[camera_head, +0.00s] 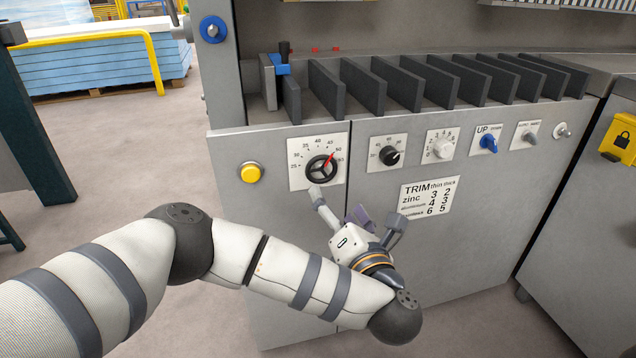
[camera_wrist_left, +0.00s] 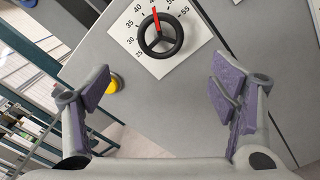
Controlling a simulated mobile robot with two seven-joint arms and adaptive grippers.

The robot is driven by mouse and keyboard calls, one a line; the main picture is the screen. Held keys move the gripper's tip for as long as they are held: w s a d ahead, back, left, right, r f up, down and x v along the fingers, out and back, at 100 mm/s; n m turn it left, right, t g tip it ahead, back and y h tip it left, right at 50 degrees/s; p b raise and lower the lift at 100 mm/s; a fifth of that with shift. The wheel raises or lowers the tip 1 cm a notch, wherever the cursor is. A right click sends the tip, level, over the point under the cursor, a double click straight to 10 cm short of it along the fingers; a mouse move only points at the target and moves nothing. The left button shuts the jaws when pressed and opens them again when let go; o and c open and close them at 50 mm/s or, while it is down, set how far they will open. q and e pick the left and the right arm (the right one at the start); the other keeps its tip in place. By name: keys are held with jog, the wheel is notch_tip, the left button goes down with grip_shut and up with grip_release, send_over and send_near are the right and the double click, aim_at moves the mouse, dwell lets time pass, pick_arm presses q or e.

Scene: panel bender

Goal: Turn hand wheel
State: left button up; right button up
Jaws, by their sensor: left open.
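The hand wheel (camera_head: 321,168) is a black three-spoke wheel with a red pointer on a white numbered dial plate (camera_head: 300,176), on the grey front panel. In the head view its pointer leans up and to the right. My left gripper (camera_head: 355,207) is open and empty below and slightly right of the wheel, apart from it. In the left wrist view the hand wheel (camera_wrist_left: 160,35) lies ahead, above the gap between the two purple-padded fingers of the left gripper (camera_wrist_left: 158,100). The wheel is fully visible there. My right gripper is not in view.
A yellow button (camera_head: 250,173) sits left of the dial. A black knob (camera_head: 389,156), a white knob (camera_head: 440,148) and a blue knob (camera_head: 488,143) sit to the right. A TRIM label (camera_head: 429,197) is below them. Dark upright plates (camera_head: 362,86) line the ledge above.

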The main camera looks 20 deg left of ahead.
aim_at(320, 173)
pick_arm(q)
jog(key=b+x, duration=0.3)
jog(key=x, duration=0.9)
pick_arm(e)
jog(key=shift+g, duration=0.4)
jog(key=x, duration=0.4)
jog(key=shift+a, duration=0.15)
pick_arm(q)
jog(key=c, duration=1.2)
